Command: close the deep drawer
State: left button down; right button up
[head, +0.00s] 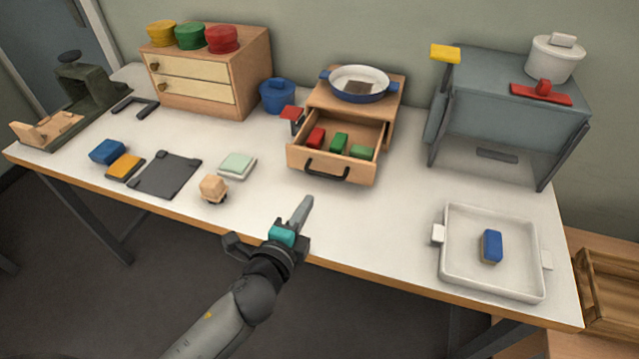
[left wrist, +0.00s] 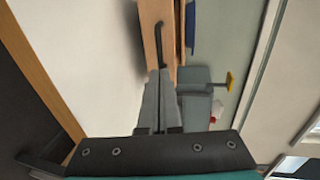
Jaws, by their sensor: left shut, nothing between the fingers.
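The deep drawer (head: 330,176) is pulled well out of a small wooden cabinet (head: 393,105) at the middle back of the table. It has a dark bar handle (head: 326,172) on its front and holds a red block (head: 316,137) and two green blocks (head: 339,143). My left gripper (head: 305,204) is shut and empty, above the table in front of the drawer, pointing toward it and apart from it. In the left wrist view the drawer's handle (left wrist: 160,40) shows beyond the shut fingertips (left wrist: 160,75). My right gripper is not in view.
A blue-rimmed pan (head: 359,83) sits on the cabinet. A two-drawer chest (head: 200,77) and a blue pot (head: 277,95) stand to the left. A white tray (head: 465,275) with a blue block lies at the right. A small wooden toy (head: 213,188) is near the front edge.

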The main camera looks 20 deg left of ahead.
pick_arm(q)
jog(key=b+x, duration=0.1)
jog(key=x, duration=0.6)
jog(key=shift+w+f, duration=0.15)
jog(key=shift+w, duration=0.55)
